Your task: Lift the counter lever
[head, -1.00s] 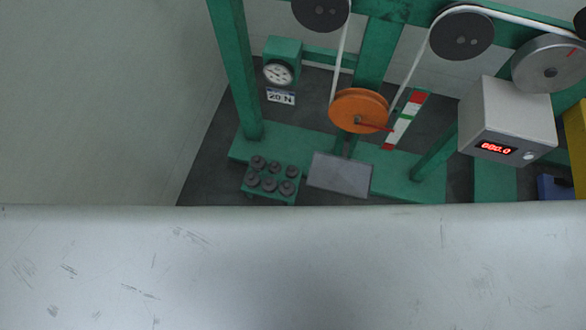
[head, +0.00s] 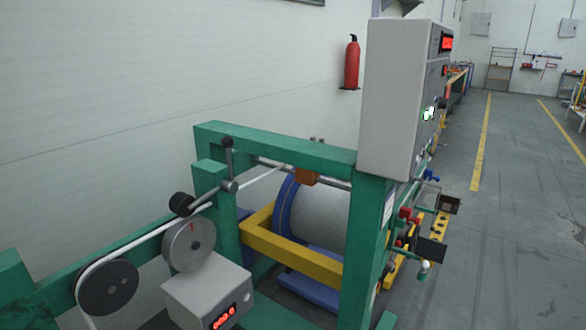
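The counter is a light grey box (head: 205,292) with a red digital display (head: 224,318) at the lower left of the head view. A grey metal measuring wheel (head: 189,246) stands just behind it, with a small black roller (head: 181,204) above the wheel, by the white cable (head: 135,243). An upright dark lever (head: 228,160) with a black knob rises from a grey rod fitting near the green frame; I cannot tell whether this is the counter lever. Neither of my grippers is in view.
A green frame (head: 275,143) spans the machine around a blue-flanged reel (head: 319,215) and yellow bars (head: 290,255). A tall grey control cabinet (head: 388,100) stands on the right. A red extinguisher (head: 352,65) hangs on the wall. Open floor (head: 520,210) lies to the right.

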